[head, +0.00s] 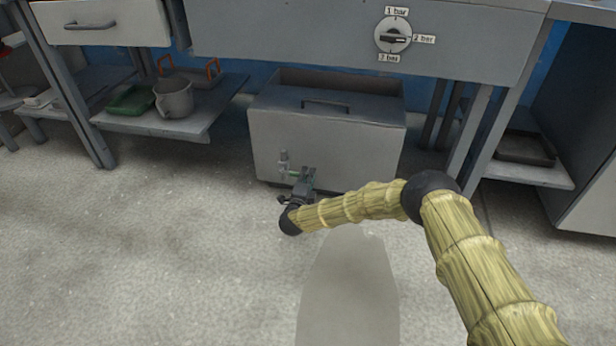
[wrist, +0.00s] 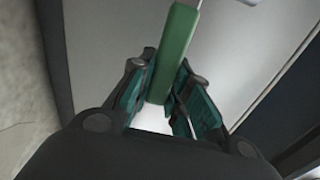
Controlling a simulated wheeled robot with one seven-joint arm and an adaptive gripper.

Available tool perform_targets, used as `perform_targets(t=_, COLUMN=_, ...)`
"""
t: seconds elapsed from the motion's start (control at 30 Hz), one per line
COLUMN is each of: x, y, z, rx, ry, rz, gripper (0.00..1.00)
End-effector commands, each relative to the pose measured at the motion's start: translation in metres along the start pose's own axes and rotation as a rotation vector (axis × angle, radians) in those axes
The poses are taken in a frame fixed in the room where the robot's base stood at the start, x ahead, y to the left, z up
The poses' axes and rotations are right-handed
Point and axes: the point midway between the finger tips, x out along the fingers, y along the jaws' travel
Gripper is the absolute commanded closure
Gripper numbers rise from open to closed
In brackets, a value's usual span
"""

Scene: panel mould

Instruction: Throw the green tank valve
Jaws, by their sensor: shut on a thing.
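The green tank valve (wrist: 176,50) is a green lever that runs between my gripper's fingers in the wrist view. In the head view only a small part of the green lever (head: 291,173) shows beside a grey fitting (head: 284,158) on the front of the grey tank (head: 325,145). My gripper (head: 306,176) is low in front of the tank, at the valve. In the wrist view its teal-padded fingers (wrist: 160,95) are on both sides of the lever, shut on it.
A bench with a pressure dial (head: 393,35) is above the tank. A low shelf (head: 165,125) at left holds a pot (head: 174,98) and a green tray (head: 131,100). Another shelf (head: 525,172) stands at right. The floor (head: 180,260) in front is clear.

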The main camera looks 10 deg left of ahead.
Motion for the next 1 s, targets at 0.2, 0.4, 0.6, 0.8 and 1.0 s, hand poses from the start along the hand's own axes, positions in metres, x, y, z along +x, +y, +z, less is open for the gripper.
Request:
perform_targets(t=0.2, x=-0.002, y=0.002, z=0.001, rx=0.001, ry=-0.001, rz=0.003, gripper=0.59)
perform_targets(t=0.4, x=-0.001, y=0.001, z=0.0, rx=0.0, ry=0.0, rz=0.002, gripper=0.59)
perform_targets(t=0.6, x=-0.008, y=0.001, z=0.0, rx=0.0, ry=-0.001, rz=0.003, gripper=0.59)
perform_targets(t=0.8, x=-0.036, y=0.001, z=0.0, rx=0.0, ry=-0.002, rz=0.004, gripper=0.59)
perform_targets(t=1.0, x=-0.073, y=0.002, z=-0.001, rx=0.0, ry=-0.001, rz=0.004, gripper=0.59)
